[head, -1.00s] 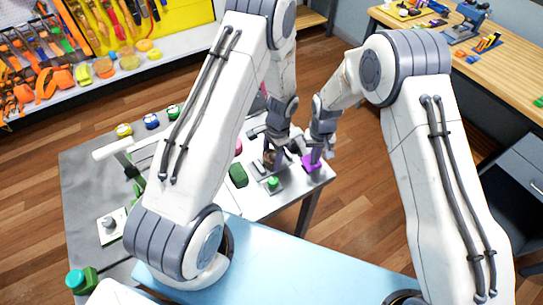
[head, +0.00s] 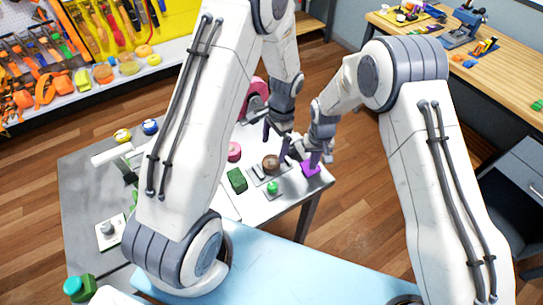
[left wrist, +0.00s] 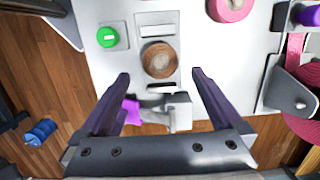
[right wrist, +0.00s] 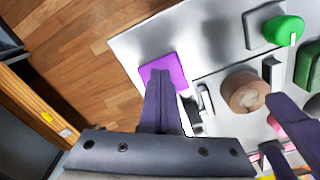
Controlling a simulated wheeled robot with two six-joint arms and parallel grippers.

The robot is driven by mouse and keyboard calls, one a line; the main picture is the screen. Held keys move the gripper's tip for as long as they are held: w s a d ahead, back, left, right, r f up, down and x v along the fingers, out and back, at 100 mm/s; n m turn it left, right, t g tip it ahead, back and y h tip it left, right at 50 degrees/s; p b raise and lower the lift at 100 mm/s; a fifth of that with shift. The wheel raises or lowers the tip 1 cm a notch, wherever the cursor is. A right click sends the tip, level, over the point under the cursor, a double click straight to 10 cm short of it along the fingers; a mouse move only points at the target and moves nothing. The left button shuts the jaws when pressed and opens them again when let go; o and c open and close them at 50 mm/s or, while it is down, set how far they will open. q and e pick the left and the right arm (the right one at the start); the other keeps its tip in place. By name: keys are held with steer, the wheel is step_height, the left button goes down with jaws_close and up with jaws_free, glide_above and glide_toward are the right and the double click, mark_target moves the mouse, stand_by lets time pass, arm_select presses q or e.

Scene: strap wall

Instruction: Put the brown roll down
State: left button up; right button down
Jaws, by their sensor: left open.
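The brown roll (head: 271,162) lies flat on the grey table (head: 85,190), between two small raised pieces on a marked rectangle. It also shows in the left wrist view (left wrist: 159,60) and the right wrist view (right wrist: 243,92). My left gripper (head: 276,144) is open and empty, above and apart from the roll; its fingers (left wrist: 160,92) show well spread. My right gripper (head: 311,162) has its fingers together (right wrist: 161,90) over a flat purple square (right wrist: 172,68), to the right of the roll in the head view. I cannot tell whether the fingertips touch the square.
A green round-topped piece (head: 272,187), a dark green block (head: 236,180) and a pink roll (head: 234,151) sit close to the brown roll. A red-pink reel (head: 256,95) stands behind. My two grippers are close together. A wooden bench (head: 500,60) is at the far right.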

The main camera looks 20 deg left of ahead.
arm_select(q)
steer(key=r, duration=0.4)
steer(key=shift+w+d, duration=0.2)
steer(key=shift+r, duration=0.1)
arm_select(e)
steer(key=shift+r, duration=0.1)
arm_select(q)
step_height(320, 180, up, 4)
steer(key=p, duration=0.5)
glide_above(275, 160)
steer(key=shift+r, duration=0.15)
arm_select(e)
step_height(275, 160, up, 7)
